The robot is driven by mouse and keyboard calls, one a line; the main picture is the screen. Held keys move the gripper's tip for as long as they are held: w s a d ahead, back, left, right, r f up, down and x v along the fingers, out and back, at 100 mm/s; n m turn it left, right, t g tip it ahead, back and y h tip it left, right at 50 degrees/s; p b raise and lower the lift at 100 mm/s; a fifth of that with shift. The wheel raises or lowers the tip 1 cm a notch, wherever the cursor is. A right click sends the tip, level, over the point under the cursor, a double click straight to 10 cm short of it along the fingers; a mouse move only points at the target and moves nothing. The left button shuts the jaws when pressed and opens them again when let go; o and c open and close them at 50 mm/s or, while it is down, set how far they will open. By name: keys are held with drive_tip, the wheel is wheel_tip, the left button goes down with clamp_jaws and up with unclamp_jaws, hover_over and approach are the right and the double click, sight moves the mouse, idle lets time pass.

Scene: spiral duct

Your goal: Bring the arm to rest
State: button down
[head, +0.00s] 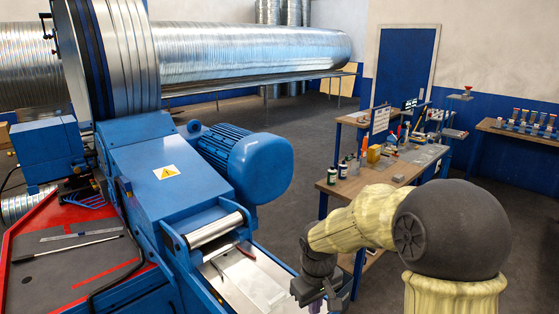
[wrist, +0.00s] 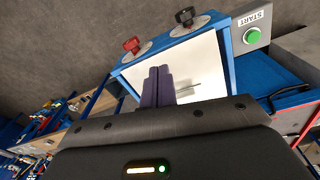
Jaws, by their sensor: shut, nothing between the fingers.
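My arm reaches in from the lower right of the head view, with its gripper (head: 316,306) pointing down near the bottom edge, beside the blue machine (head: 165,185). In the wrist view the two purple fingers of my gripper (wrist: 158,72) are together, with nothing between them. Behind the fingertips is a white surface (wrist: 200,62) in a blue frame, with a thin rod-like thing on it. I cannot tell the distance from the fingers to that surface.
A green START button (wrist: 252,36), a red knob (wrist: 131,45) and a black knob (wrist: 185,16) sit around the frame. A workbench (head: 345,185) with bottles and tools stands beyond my arm. Grey floor (head: 275,215) lies between machine and bench. A large spiral duct (head: 250,60) runs behind.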

drive_tip(key=s+d+f+m+t+b, duration=0.1)
drive_tip(key=s+d+m, duration=0.5)
drive_tip(key=s, duration=0.6)
drive_tip(key=shift+s+d+f+t, duration=0.3)
drive_tip(key=shift+d+t, duration=0.1)
drive_tip(key=shift+d, duration=0.1)
